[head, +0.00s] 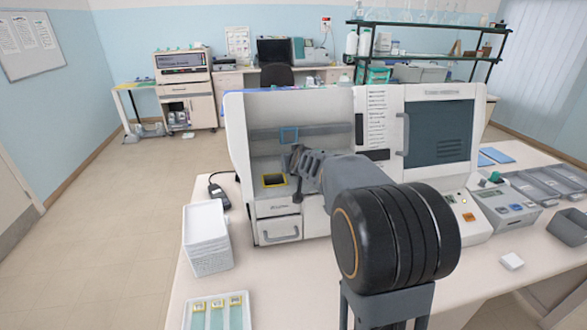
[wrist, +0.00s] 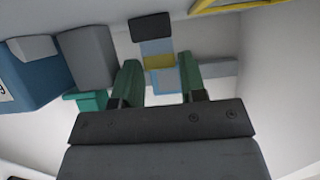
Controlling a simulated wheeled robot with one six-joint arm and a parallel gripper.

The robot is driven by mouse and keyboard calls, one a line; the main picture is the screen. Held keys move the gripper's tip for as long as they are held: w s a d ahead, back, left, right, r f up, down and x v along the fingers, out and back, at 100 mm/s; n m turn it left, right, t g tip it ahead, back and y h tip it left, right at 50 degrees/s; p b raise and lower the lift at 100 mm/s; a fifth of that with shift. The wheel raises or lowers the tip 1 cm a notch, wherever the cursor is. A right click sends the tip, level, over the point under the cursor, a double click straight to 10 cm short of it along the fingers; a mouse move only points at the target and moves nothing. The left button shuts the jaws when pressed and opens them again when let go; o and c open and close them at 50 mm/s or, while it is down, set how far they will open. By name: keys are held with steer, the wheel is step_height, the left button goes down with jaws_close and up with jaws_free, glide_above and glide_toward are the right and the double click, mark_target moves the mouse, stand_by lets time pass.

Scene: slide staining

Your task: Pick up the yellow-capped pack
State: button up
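My gripper (head: 290,158) reaches into the open left bay of the white staining machine (head: 398,95). In the wrist view its two green fingers (wrist: 161,82) are spread apart. Between and beyond the fingertips is a small light-blue piece with a yellow band (wrist: 160,62), perhaps the yellow-capped pack. I cannot tell whether the fingers touch it. A black block (wrist: 150,26) lies beyond it. In the head view the arm hides whatever is at the fingertips. A yellow-framed dark opening (head: 274,180) is in the bay floor, below and left of my gripper.
Stacked white trays (head: 207,237) and a tray (head: 218,324) of yellow-labelled strips stand left on the bench. In the wrist view, grey (wrist: 80,55) and blue (wrist: 35,80) blocks are left of the fingers.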

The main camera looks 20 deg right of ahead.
steer(key=shift+w+d+f, duration=0.1)
steer(key=shift+w+f, duration=0.15)
steer(key=shift+w, duration=0.2)
steer(key=shift+c, duration=0.3)
steer(key=c, duration=0.5)
